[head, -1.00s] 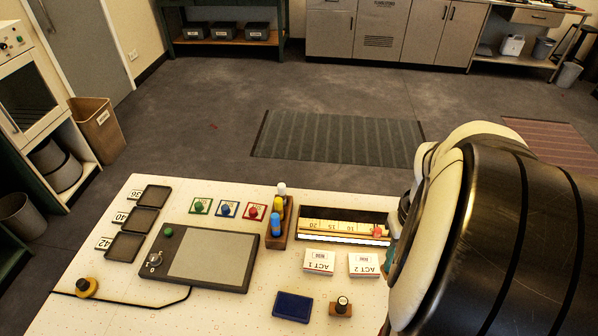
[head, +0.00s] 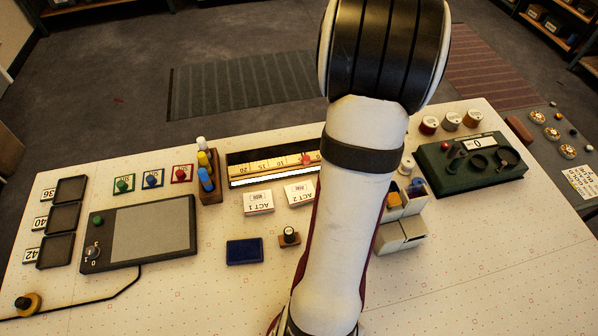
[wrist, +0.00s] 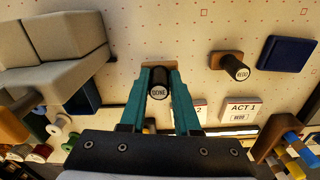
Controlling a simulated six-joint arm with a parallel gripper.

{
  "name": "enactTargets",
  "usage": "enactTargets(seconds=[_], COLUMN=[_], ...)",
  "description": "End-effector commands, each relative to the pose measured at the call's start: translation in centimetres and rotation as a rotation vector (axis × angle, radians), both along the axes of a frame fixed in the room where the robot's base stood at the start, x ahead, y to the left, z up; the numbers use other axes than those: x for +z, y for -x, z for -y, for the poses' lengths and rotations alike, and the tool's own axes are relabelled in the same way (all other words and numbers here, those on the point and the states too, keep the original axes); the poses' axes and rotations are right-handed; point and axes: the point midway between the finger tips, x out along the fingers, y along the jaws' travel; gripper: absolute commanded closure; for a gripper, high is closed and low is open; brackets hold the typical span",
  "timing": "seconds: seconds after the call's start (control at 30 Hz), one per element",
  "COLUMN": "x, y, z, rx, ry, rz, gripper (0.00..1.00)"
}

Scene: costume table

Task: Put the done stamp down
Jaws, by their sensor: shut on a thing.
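The done stamp (wrist: 158,92), with a dark round handle marked DONE and a brown wooden base, is between the teal fingers of my gripper (wrist: 157,90) in the wrist view. The fingers are shut on its handle. The frames do not show clearly whether its base touches the table. In the head view, my arm hides my gripper and the done stamp. A second similar stamp, marked REDO (wrist: 235,67), stands on the white table to the right in the wrist view; it also shows in the head view (head: 289,237).
A blue ink pad (head: 244,251) lies beside the redo stamp. The ACT 1 box (head: 258,202) and ACT 2 box (head: 299,193) sit behind them. A light grey divided organizer (head: 401,234) is right of my arm. The table's front left is mostly clear.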

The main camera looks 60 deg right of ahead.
Motion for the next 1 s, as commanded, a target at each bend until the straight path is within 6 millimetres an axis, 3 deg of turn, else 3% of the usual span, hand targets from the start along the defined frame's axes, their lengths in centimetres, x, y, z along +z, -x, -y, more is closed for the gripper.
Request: enactTargets(seconds=[0.1,0.17,0.5,0.53,0.67,1.0], x=[-2.4,-3.0,-3.4,-3.4,-3.4,-3.0], y=[0.0,0.0,0.0,0.0,0.0,0.0], z=[-0.1,-0.1,0.0,0.0,0.0,0.0], rx=[0.000,0.000,0.000,0.000,0.000,0.000], ry=[-0.007,-0.005,-0.003,-0.002,-0.002,0.001], rz=[-0.002,-0.002,-0.001,0.000,-0.001,0.001], gripper=[1.00,1.00,1.00,0.64,0.41,0.40])
